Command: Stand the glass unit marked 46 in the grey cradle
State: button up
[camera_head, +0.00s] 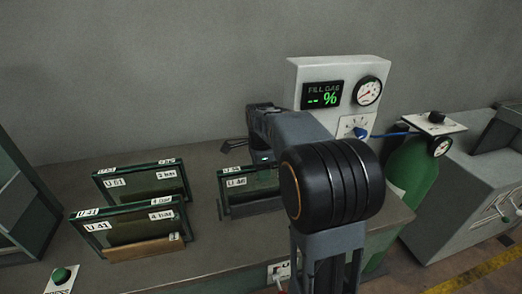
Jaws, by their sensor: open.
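The glass unit marked U 46 (250,184) is a dark-edged pane with white labels, right of the other units on the bench. It stands upright in what looks like the grey cradle (254,207), whose low dark grey front bar crosses its lower part. How fully it is seated is hard to tell. My gripper (246,148) is open, just behind and above this unit, and seems apart from it. My arm hides part of the gripper and the area at the unit's right end.
Unit U 41 (130,226) stands at front left behind a tan holder (145,249), with unit U 61 (142,181) behind it. A fill-gas panel (301,76) with gauge and a green cylinder (412,168) are at right. A green button (61,276) is at front left. Bare bench (205,240) lies between.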

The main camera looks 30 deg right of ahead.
notch_tip(320, 180, up, 12)
jog(key=shift+r+p, duration=0.15)
jog(key=shift+p, duration=0.3)
notch_tip(320, 180, down, 5)
jog(key=n, duration=0.7)
jog(key=shift+a+r+t, duration=0.15)
jog(key=shift+t, duration=0.25)
jog(key=s+a+f+n+t, duration=0.1)
jog(key=s+a+f+n, duration=0.3)
jog(key=s+n, duration=0.2)
jog(key=s+a+f+n+t, duration=0.1)
jog(key=s+a+f+n, duration=0.3)
jog(key=s+n, duration=0.3)
jog(key=s+a, duration=0.1)
jog(key=s, duration=0.2)
jog(key=shift+a+t, duration=0.15)
jog(key=shift+t, duration=0.25)
